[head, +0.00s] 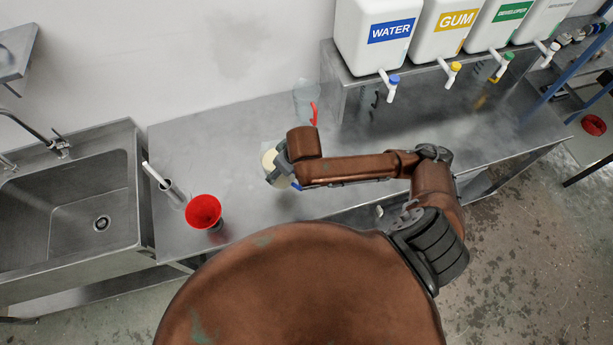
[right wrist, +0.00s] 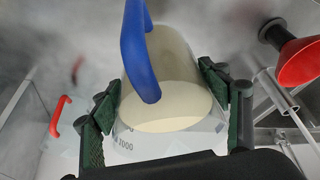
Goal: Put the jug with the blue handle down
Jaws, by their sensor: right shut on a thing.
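The jug with the blue handle (right wrist: 165,105) holds a cream-coloured liquid and fills the middle of the right wrist view. Its blue handle (right wrist: 138,52) stands up toward the top of that view. My right gripper (right wrist: 165,108) has its green-padded fingers on both sides of the jug and is shut on it. In the head view the jug (head: 269,160) is at the end of my right arm, over the metal table, mostly hidden by the gripper (head: 280,163). I cannot tell whether its base touches the table. My left gripper is not in view.
A clear jug with a red handle (head: 313,113) stands behind on the metal table (head: 240,125). A sink (head: 75,205) is further left. Labelled tanks (head: 378,35) line the back shelf.

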